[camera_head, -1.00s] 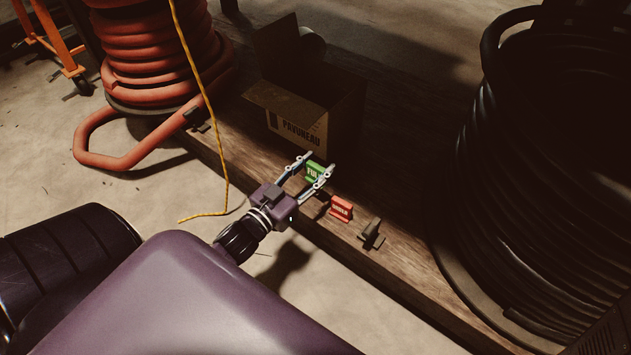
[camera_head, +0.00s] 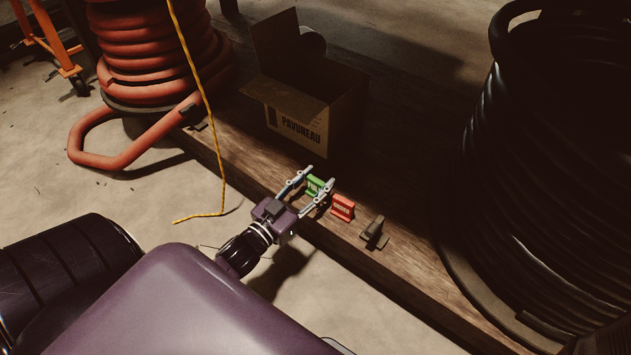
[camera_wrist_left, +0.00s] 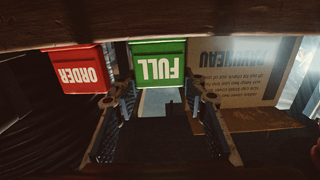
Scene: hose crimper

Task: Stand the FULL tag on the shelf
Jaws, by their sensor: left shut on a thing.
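The green FULL tag (camera_head: 315,186) is between the fingers of my left gripper (camera_head: 320,180), at the front edge of the wooden shelf (camera_head: 262,172). In the left wrist view the green FULL tag (camera_wrist_left: 157,65) appears upside down between the two fingers of the left gripper (camera_wrist_left: 165,98), which is shut on it. Its foot looks at or very near the shelf board, but I cannot tell whether it touches. My right gripper is not in view.
A red ORDER tag (camera_head: 342,207) stands close to the right of the green tag. A small dark block-like object (camera_head: 375,231) is further right. An open cardboard box (camera_head: 298,120) stands behind. Hose coils flank both sides, and a yellow cord (camera_head: 211,130) hangs at left.

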